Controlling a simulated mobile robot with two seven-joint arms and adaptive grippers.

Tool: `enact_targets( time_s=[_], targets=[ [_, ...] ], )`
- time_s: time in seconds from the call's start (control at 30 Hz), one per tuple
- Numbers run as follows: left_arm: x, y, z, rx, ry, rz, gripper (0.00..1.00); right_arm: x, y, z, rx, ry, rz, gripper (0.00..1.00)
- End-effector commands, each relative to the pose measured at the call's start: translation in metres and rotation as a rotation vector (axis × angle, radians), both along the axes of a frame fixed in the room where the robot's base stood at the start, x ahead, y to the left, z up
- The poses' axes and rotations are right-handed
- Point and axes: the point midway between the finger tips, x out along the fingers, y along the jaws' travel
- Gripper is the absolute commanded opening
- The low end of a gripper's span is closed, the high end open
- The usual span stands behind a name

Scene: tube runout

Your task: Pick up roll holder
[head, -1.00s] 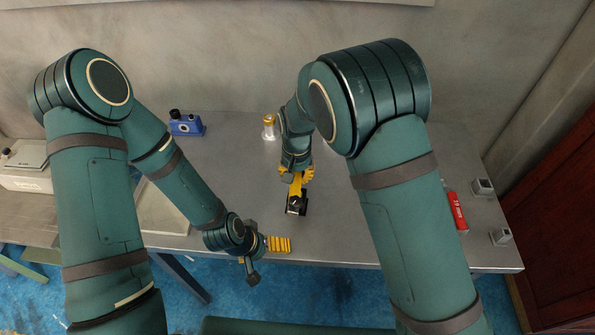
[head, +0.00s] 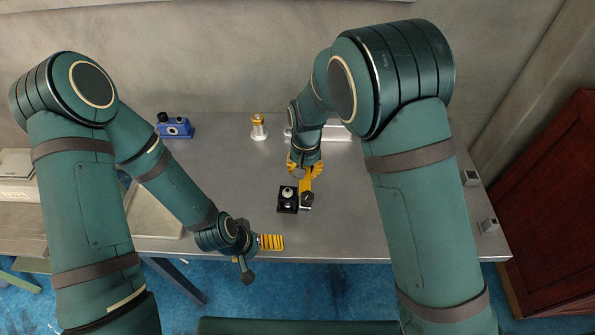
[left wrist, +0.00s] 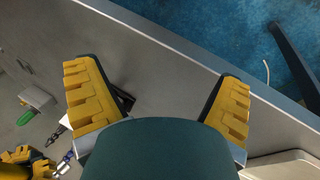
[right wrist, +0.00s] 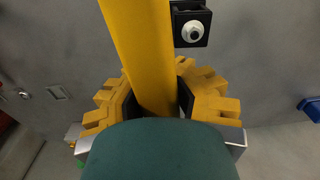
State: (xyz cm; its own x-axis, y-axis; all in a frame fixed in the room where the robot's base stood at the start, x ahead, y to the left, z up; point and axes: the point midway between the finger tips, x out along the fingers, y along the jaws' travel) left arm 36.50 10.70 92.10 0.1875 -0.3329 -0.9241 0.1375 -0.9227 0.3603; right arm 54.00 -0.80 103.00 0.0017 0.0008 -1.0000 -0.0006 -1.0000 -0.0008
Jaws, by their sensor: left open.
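A small black block with a pale round part on top (head: 287,199), which looks like the roll holder, stands on the table near the front middle. It also shows in the right wrist view (right wrist: 190,28). My right gripper (head: 305,171) is shut on a yellow bar (right wrist: 143,50), whose dark far end (head: 306,200) is just right of the block; I cannot tell if they touch. My left gripper (head: 270,242) is open and empty at the table's front edge, left of the block. Its spread fingers show in the left wrist view (left wrist: 158,92).
On the grey table (head: 225,170) stand a blue box (head: 176,128) and a gold-topped cylinder (head: 258,127) at the back. Two small grey blocks (head: 470,178) (head: 489,226) stand at the right. The table left of the black block is clear.

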Motion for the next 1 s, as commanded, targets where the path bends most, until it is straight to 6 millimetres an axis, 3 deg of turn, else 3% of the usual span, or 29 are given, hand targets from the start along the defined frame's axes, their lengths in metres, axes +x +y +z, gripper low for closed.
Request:
enact_targets(
  time_s=[0.33,0.47,0.57,0.8,0.9,1.0],
  targets=[
    [0.0,0.0,0.001,0.001,0.001,0.002,0.92,0.0,-0.003,0.002,0.0,0.0,0.001,0.0],
    [0.007,0.01,-0.003,0.0,0.032,0.054,0.92,0.0,-0.003,0.002,0.0,0.0,0.001,0.0],
    [0.02,0.03,-0.01,-0.004,0.096,0.165,0.92,0.0,-0.003,0.002,0.0,0.0,0.001,0.0],
    [0.055,0.101,-0.029,-0.044,0.368,0.576,0.92,0.0,-0.003,0.002,0.0,0.0,0.001,0.0],
    [0.069,0.115,-0.034,-0.087,0.491,0.714,0.92,0.0,-0.003,0.002,0.0,0.0,0.001,0.0],
    [0.084,0.113,-0.036,-0.156,0.619,0.809,0.92,0.0,-0.003,0.002,0.0,0.0,0.001,0.0]
  ],
)
